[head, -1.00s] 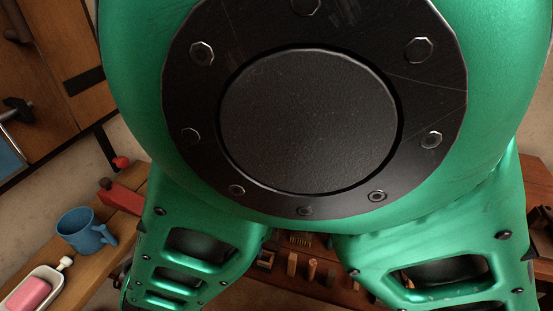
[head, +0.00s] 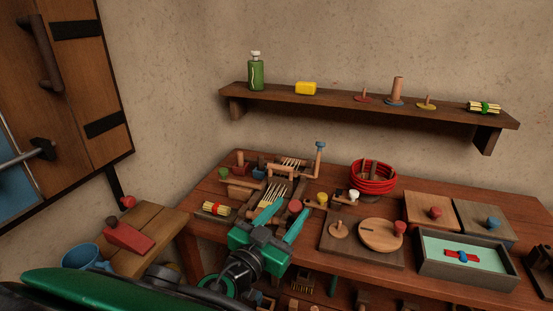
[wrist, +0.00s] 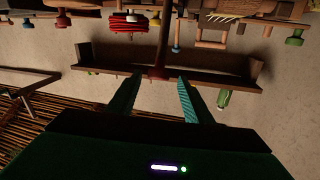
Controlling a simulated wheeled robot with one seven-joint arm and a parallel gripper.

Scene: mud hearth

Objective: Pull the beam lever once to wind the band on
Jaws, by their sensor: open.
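A small band loom with pale strands (head: 274,192) stands on the left part of the red-brown table. A lever with a red knob (head: 295,205) stands at its front. In the wrist view, which looks upside down, the lever's wooden shaft (wrist: 165,32) ends in the red knob (wrist: 157,72). My gripper (head: 284,217) is open, with its teal fingers on either side of the knob in the picture. The wrist view also shows the open fingers (wrist: 161,82) flanking the knob; I cannot tell whether they touch it. My gripper hides the lever's lower part in the head view.
A post with a blue top (head: 319,158) and a yellow knob (head: 322,198) stand close by. A red coil (head: 373,180), a board with wooden discs (head: 358,246) and a tray (head: 468,276) lie to the right. A shelf (head: 360,107) runs along the wall behind.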

